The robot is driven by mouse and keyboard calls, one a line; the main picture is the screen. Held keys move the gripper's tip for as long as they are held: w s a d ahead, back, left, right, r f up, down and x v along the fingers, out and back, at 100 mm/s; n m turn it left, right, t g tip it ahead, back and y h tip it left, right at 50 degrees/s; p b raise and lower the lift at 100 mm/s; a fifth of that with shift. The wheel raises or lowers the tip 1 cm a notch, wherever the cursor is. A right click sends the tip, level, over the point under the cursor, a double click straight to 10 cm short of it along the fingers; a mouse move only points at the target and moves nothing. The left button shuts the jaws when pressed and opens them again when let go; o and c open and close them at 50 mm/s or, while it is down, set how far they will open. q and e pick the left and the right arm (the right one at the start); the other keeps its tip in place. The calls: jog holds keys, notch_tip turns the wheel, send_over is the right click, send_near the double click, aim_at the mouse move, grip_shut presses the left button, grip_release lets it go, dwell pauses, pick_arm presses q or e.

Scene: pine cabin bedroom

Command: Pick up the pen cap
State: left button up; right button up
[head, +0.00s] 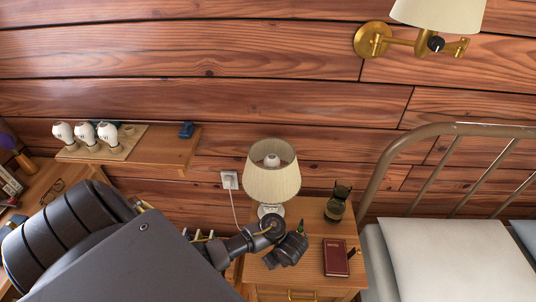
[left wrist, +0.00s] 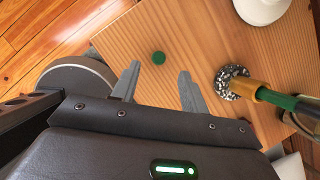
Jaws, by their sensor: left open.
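A small round green piece, which looks like the pen cap (left wrist: 159,58), sits on the wooden nightstand top (left wrist: 205,45) in the left wrist view. It lies just beyond and between the fingertips of my left gripper (left wrist: 159,71), which is open with nothing between its fingers. Beside it on the right, a green and gold pen (left wrist: 270,96) leans from a speckled round base (left wrist: 232,82). In the head view my left gripper (head: 289,250) is over the front left of the nightstand; I cannot make out the cap there. My right gripper is not in view.
A lamp (head: 272,182) stands at the back of the nightstand. A dark glass-like holder (head: 336,208) and a red book (head: 336,258) are to the right. A bed (head: 440,255) adjoins on the right; a wall shelf (head: 160,150) holds several white bulbs (head: 85,136).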

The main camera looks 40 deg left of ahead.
pick_arm(q)
jog(key=shift+a+f, duration=0.15)
jog(key=shift+f, duration=0.15)
jog(key=b+x, duration=0.3)
jog(key=x, duration=0.2)
jog(key=shift+a, duration=0.2)
jog(key=shift+s, duration=0.1)
grip_shut()
